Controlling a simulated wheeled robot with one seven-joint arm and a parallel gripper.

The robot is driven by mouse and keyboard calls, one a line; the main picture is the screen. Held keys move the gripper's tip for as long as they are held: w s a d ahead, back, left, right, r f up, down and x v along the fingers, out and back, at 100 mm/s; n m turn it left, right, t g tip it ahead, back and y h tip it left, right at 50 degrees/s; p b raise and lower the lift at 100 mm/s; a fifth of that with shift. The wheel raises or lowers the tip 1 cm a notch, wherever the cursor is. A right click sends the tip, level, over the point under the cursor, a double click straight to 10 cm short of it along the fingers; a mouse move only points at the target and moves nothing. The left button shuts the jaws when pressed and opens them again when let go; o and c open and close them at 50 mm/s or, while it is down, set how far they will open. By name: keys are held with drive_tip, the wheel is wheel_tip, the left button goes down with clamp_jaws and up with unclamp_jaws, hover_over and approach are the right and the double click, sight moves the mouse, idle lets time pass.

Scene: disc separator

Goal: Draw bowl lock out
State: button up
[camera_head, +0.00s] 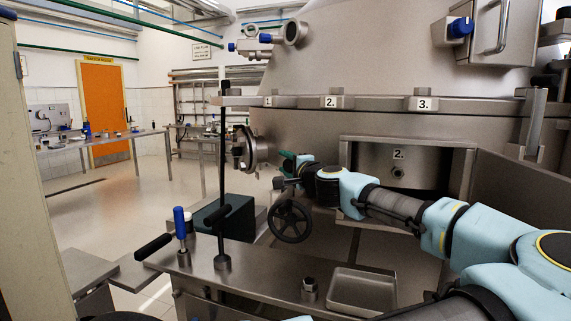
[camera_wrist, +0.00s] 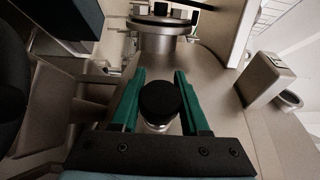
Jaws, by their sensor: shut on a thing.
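My gripper (camera_wrist: 160,76) has two green fingers pointing away from the wrist camera. They are shut on a round black knob (camera_wrist: 160,100) with a pale metal shaft below it; I take this knob to be the bowl lock. In the head view my gripper (camera_head: 290,166) is beside the lower body of the big steel separator (camera_head: 305,133), left of the opening marked 2. The knob cannot be made out in the head view. How far its shaft sits in the machine is hidden.
A black handwheel (camera_head: 290,221) is below my gripper. A tall black rod (camera_head: 222,150) stands left of it. A steel bench (camera_head: 245,275) in front holds a blue-handled tool (camera_head: 180,222), a hex fitting (camera_head: 310,284) and a shallow tray (camera_head: 362,291). Open floor is at left.

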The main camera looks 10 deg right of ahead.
clamp_jaws()
idle(0.6)
drive_tip(key=shift+s+a+f+b, duration=0.1)
drive_tip(key=shift+s+a+b, duration=0.05)
drive_tip(key=shift+s+a, duration=0.5)
drive_tip(key=shift+s+a+b, duration=0.15)
drive_tip(key=shift+s+a, duration=0.25)
drive_tip(key=shift+a, duration=0.3)
drive_tip(key=o, duration=1.1)
unclamp_jaws()
drive_tip(key=shift+s, duration=0.1)
drive_tip(key=b+v, duration=0.3)
drive_tip(key=v, duration=0.7)
drive_tip(key=shift+s+d, duration=0.15)
drive_tip(key=shift+s, duration=0.2)
